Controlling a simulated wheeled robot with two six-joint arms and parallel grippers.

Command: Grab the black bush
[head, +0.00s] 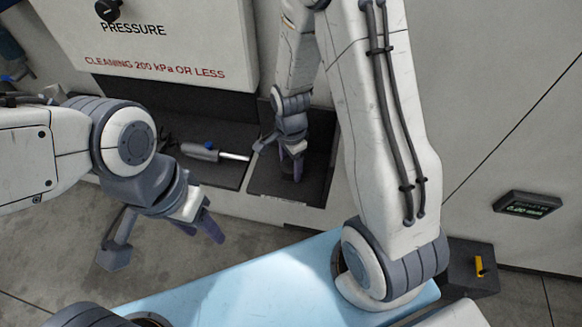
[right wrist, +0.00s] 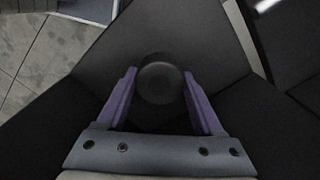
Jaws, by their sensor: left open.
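The black bush (right wrist: 160,82) is a dark round piece in the right wrist view, in a black-walled compartment. It lies between the two purple fingers of my right gripper (right wrist: 160,88), close to both. I cannot tell whether the fingers touch it. In the head view my right gripper (head: 297,172) points down into the dark right compartment (head: 312,192), and the bush cannot be made out there. My left gripper (head: 198,230) is open and empty, above the floor in front of the machine.
A grey cylindrical tool with a bright rod (head: 200,152) lies in the dark compartment to the left. A white panel marked PRESSURE (head: 150,50) overhangs the compartments. A small display (head: 527,205) and a dark box with a yellow part (head: 470,268) are at the right.

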